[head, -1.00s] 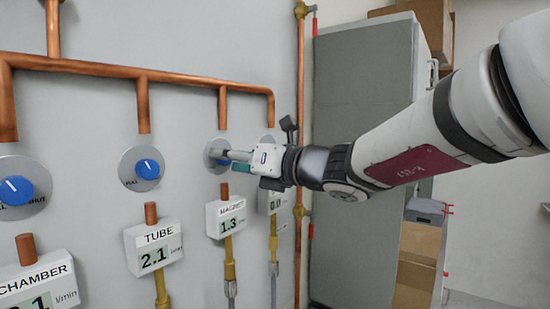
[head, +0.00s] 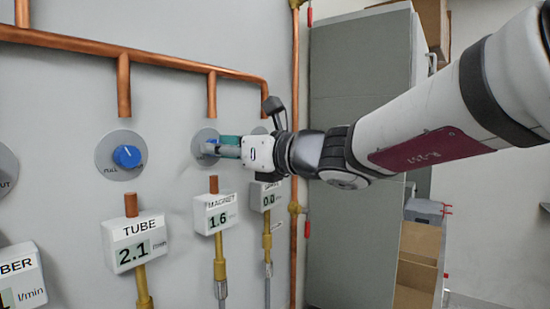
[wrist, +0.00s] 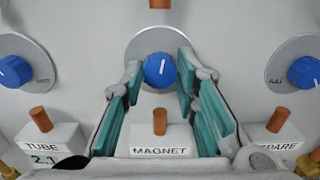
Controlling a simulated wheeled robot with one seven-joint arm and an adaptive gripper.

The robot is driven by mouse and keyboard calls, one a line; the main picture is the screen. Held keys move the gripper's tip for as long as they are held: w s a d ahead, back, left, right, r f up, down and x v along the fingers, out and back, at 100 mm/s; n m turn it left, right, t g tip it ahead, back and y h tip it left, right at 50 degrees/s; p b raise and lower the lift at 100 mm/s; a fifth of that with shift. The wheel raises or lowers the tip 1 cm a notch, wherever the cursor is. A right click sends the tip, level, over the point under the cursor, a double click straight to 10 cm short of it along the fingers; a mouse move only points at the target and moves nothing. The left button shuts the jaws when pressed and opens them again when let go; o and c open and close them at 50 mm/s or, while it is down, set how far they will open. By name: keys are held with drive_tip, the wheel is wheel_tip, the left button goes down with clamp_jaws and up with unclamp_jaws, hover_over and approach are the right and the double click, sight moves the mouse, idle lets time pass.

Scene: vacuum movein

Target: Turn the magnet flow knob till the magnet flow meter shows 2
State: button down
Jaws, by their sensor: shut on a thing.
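The magnet flow knob is blue on a round grey plate; in the wrist view the knob (wrist: 160,70) sits between my fingers, its white mark near upright. In the head view the knob (head: 211,147) is partly hidden by my fingers. My gripper (head: 222,147) reaches in from the right and is shut on the knob; its teal-padded fingers also show in the wrist view (wrist: 160,78). The magnet flow meter (head: 216,214) is a white box under the knob and reads 1.6. In the wrist view its label (wrist: 160,151) shows, but its digits are hidden.
The tube knob (head: 127,156) and tube meter (head: 138,240), reading 2.1, are to the left. The spare meter (head: 267,196), reading 0.0, is close on the right; the spare knob (wrist: 304,72) shows in the wrist view. Copper pipes (head: 122,85) run above. A grey cabinet (head: 360,150) stands at right.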

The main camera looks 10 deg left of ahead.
drive_tip(key=shift+n+b, duration=3.5)
drive_tip(key=shift+b, duration=0.25)
drive_tip(key=c, duration=1.2)
unclamp_jaws()
drive_tip(key=shift+c, duration=0.2)
drive_tip(key=v, duration=1.2)
